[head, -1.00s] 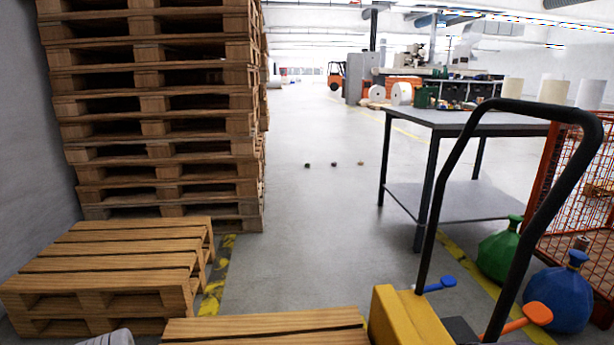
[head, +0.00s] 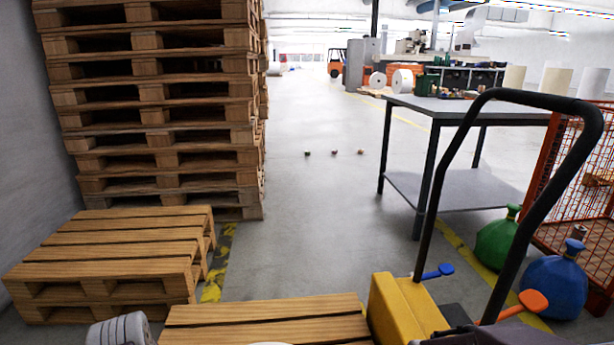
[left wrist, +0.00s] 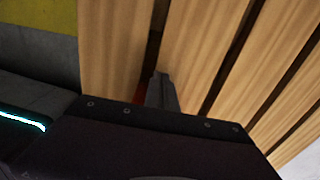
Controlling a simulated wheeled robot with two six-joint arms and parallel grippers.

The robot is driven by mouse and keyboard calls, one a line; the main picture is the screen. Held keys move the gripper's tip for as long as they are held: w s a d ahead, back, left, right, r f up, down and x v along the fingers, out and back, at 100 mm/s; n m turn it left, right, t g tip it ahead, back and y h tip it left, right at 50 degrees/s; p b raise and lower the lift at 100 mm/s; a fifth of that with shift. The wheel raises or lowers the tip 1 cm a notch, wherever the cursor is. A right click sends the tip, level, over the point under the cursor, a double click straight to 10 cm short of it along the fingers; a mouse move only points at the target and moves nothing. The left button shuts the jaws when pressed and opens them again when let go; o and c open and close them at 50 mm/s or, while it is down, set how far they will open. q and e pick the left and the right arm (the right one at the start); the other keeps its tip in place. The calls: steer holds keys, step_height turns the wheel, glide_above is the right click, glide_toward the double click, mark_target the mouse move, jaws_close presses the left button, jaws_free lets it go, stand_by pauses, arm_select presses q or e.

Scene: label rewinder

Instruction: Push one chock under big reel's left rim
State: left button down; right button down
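No chock can be made out for certain. White rolls (head: 402,79) stand far back beyond the table; I cannot tell whether one is the big reel. In the left wrist view my left gripper (left wrist: 162,92) shows as a dark finger-like part in front of wooden slats (left wrist: 205,50). Its opening is not clear, and I see nothing held. In the head view a grey ribbed part of my arm shows at the bottom left, but neither gripper's fingers are visible there.
Stacked pallets (head: 160,108) and a low pallet (head: 110,252) stand left. A pallet jack (head: 402,305) with a wooden pallet (head: 265,318) is in front. A grey table (head: 460,108), green sack (head: 497,240) and blue sack (head: 556,285) stand right. Three small objects (head: 334,152) lie on open floor.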

arm_select(q)
steer(key=shift+w+d+p, duration=0.15)
steer(key=shift+d+p, duration=0.2)
steer(key=shift+d, duration=0.95)
steer(key=shift+w+d+p, duration=0.1)
steer(key=shift+d+p, duration=0.25)
steer(key=shift+d, duration=0.9)
steer(key=shift+s+a+r+p, duration=0.1)
steer(key=shift+a+r+p, duration=0.3)
steer(key=shift+a, duration=0.6)
steer(key=shift+s+a+r+p, duration=0.1)
steer(key=shift+a+r+p, duration=0.1)
steer(key=shift+a+r, duration=0.6)
step_height(320, 180, up, 8)
steer(key=p, duration=0.7)
steer(key=shift+a+f, duration=0.2)
